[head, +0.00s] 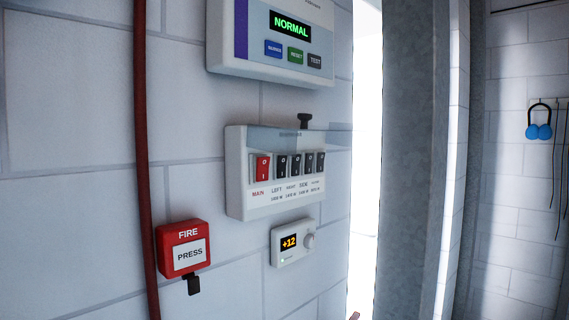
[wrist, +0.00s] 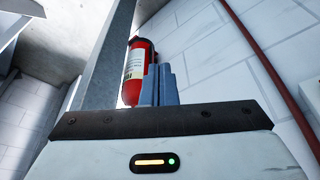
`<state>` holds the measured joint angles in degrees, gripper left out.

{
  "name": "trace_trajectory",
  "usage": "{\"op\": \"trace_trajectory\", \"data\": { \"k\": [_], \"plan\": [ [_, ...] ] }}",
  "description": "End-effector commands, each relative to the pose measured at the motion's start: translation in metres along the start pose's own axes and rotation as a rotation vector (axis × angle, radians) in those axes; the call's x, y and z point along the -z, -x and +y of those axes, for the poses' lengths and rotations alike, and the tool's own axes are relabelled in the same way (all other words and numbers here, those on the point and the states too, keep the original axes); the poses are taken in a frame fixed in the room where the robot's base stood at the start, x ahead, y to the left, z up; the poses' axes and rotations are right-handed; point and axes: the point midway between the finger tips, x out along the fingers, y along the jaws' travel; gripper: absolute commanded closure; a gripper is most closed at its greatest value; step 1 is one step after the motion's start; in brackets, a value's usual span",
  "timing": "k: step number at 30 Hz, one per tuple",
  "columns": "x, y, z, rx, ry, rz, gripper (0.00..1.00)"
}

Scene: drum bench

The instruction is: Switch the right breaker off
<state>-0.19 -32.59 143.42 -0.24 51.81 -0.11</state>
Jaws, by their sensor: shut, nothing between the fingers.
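The breaker box (head: 236,173) is a white box on the wall in the head view. It has a red MAIN switch (head: 263,167) at its left and a row of several black switches. The right breaker (head: 296,166) appears to be the second black switch, above a small label that reads roughly RIGHT. The switch positions are too small to tell. A translucent strip with a black knob (head: 304,121) is at the box's top edge. My gripper (wrist: 160,82) shows in the wrist view with its blue-grey fingers together and empty. The breaker box is not in the wrist view.
A panel reading NORMAL (head: 290,26) hangs above the box. A +12 thermostat (head: 291,243) is below it. A red FIRE box (head: 183,248) and a red pipe (head: 143,150) are at left. A fire extinguisher (wrist: 135,65) stands beyond my fingers in the wrist view.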

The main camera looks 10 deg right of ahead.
Motion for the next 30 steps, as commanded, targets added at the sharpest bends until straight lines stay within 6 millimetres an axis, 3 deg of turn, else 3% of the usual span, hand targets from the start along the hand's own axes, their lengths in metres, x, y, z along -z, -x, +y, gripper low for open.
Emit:
{"op": "trace_trajectory", "data": {
  "k": [8,11,14,19,24,27,30],
  "plan": [
    [0.005,0.003,-0.002,0.023,-0.070,0.001,1.00],
    [0.022,0.011,-0.003,0.098,-0.265,0.003,1.00],
    [0.053,0.028,-0.010,0.235,-0.611,-0.005,1.00],
    [0.134,0.084,-0.012,0.593,-1.283,-0.073,1.00],
    [0.214,0.166,0.013,1.039,-1.795,-0.245,1.00],
    [0.247,0.216,0.038,1.295,-1.969,-0.387,1.00],
    [0.267,0.259,0.060,1.502,-2.052,-0.531,1.00]
  ]
}}
